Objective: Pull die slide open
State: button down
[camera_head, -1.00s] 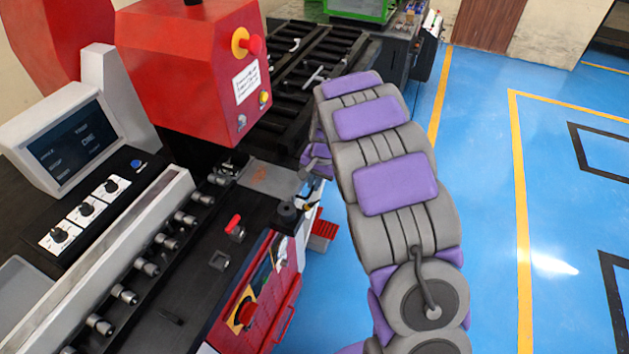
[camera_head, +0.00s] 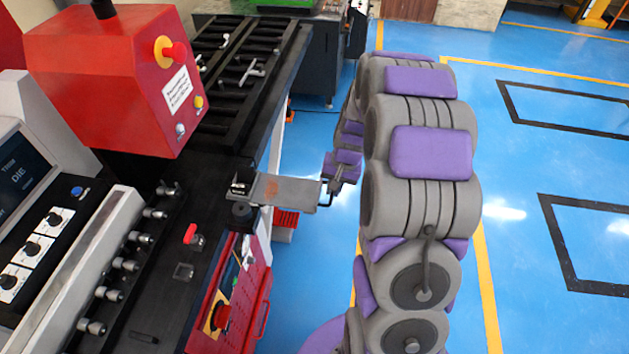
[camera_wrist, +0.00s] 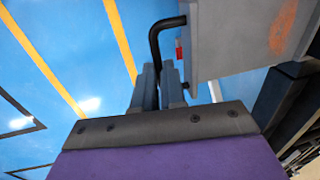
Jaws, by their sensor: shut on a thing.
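The die slide is a flat grey plate (camera_head: 286,191) with a rusty orange patch, sticking out to the right past the edge of the bender's black bed. In the wrist view the plate (camera_wrist: 225,45) fills the upper right. A dark bent handle (camera_wrist: 156,38) is fixed to its outer end. My gripper (camera_head: 337,188) is at that end, clear of the machine's side. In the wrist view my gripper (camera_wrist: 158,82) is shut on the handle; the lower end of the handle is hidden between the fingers.
The red bender head (camera_head: 110,75) with an emergency stop stands at the left, beside a control panel (camera_head: 40,245). A black slatted table (camera_head: 245,75) lies behind the slide. A red front panel (camera_head: 235,295) is below it. Blue floor to the right is open.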

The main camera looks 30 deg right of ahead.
jog(key=shift+s+d, duration=0.85)
jog(key=shift+d, duration=0.1)
jog(key=shift+f, duration=0.1)
jog(key=c, duration=1.2)
grip_release()
jog(key=shift+w, duration=0.1)
notch_tip(320, 180, up, 17)
jog(key=s+d+p, duration=0.1)
jog(key=d+p, duration=0.1)
jog(key=shift+s+d, duration=0.3)
jog(key=shift+s, duration=0.05)
